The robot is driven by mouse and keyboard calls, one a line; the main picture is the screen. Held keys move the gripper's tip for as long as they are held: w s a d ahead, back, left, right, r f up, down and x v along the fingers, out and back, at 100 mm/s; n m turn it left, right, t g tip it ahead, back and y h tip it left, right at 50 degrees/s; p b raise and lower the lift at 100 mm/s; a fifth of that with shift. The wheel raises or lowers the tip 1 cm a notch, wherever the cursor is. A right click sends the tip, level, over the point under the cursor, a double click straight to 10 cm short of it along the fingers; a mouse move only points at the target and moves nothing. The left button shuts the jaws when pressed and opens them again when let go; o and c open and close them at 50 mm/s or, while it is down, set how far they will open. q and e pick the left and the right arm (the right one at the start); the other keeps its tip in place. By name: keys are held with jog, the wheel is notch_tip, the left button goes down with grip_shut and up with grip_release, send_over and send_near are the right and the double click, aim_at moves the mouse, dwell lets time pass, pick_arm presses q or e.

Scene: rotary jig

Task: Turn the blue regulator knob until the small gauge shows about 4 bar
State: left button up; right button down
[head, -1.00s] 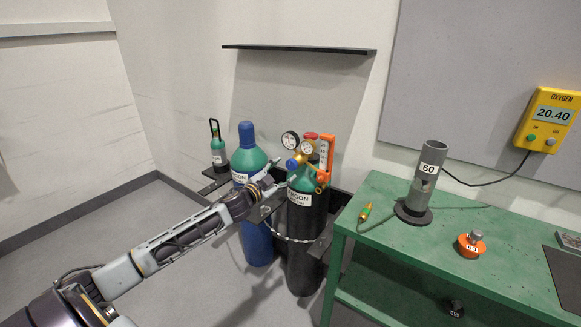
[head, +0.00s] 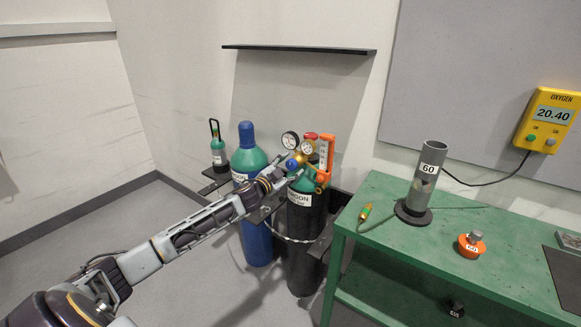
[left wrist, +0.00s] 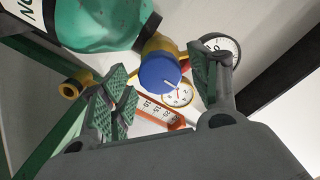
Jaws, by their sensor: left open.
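The blue regulator knob (head: 291,163) sits on the brass regulator at the top of the black, green-shouldered argon cylinder (head: 306,225). In the left wrist view the knob (left wrist: 158,72) shows a pale line on its face. The small gauge (head: 307,147) is beside it; in the left wrist view the gauge (left wrist: 178,94) is partly covered by the knob, and its reading is too small to tell. My left gripper (head: 286,170) is open and close to the knob, which appears between its two fingers in the left wrist view; contact cannot be told. My right gripper is out of view.
A second gauge (head: 290,140) and an orange flowmeter (head: 326,153) are close to the knob. A blue cylinder (head: 256,220) stands left of the argon cylinder. A green workbench (head: 390,255) is on the right, and a black shelf (head: 300,49) hangs above.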

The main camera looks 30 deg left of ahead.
pick_arm(q)
jog(key=shift+w, duration=0.45)
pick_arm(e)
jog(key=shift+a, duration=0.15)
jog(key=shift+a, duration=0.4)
pick_arm(q)
jog(key=shift+c, duration=0.3)
